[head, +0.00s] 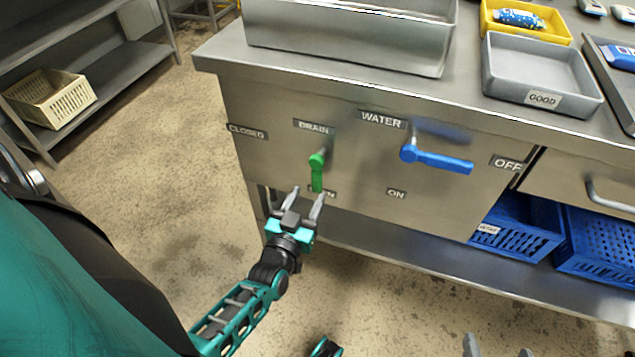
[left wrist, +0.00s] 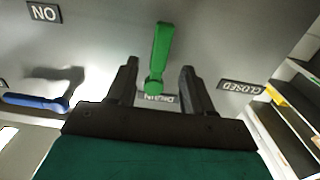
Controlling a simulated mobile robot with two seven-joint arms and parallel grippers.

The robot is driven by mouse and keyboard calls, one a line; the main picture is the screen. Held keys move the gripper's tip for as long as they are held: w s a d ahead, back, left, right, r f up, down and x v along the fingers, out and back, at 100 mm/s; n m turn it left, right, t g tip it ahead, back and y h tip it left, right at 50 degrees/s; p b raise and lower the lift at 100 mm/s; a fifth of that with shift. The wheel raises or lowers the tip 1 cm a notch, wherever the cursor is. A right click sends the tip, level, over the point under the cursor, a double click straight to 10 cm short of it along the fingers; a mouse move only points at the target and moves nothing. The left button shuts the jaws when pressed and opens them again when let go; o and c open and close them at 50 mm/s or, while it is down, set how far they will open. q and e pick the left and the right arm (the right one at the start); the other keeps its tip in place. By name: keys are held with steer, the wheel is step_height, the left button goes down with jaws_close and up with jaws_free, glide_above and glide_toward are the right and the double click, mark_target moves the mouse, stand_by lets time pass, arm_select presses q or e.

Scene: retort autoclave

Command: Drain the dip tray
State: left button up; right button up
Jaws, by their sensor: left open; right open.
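The green drain handle (head: 317,170) is on the steel cabinet front, under the DRAIN label (head: 314,127). It points straight down, towards a label partly hidden behind it and my gripper, ending in "N". The CLOSED label (head: 248,132) is to its left. My left gripper (head: 307,194) is open and empty, with its fingers just below and in front of the handle. In the left wrist view the green handle (left wrist: 161,55) shows between and beyond the open fingers, apart from them. The steel dip tray (head: 345,46) is on the counter above; its inside barely shows. My right gripper (head: 497,350) is open at the bottom edge.
A blue water handle (head: 437,158) points right towards the OFF label (head: 507,163). A grey GOOD tray (head: 542,101) and a yellow tray (head: 566,37) stand on the counter. Blue crates (head: 598,249) are below. The floor to the left is clear up to the shelf (head: 118,82).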

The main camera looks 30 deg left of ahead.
mark_target(316, 182)
arm_select(q)
steer(key=b+x, duration=0.2)
steer(key=x, duration=0.4)
steer(key=shift+f, duration=0.15)
steer(key=shift+w, duration=0.45)
jaws_close()
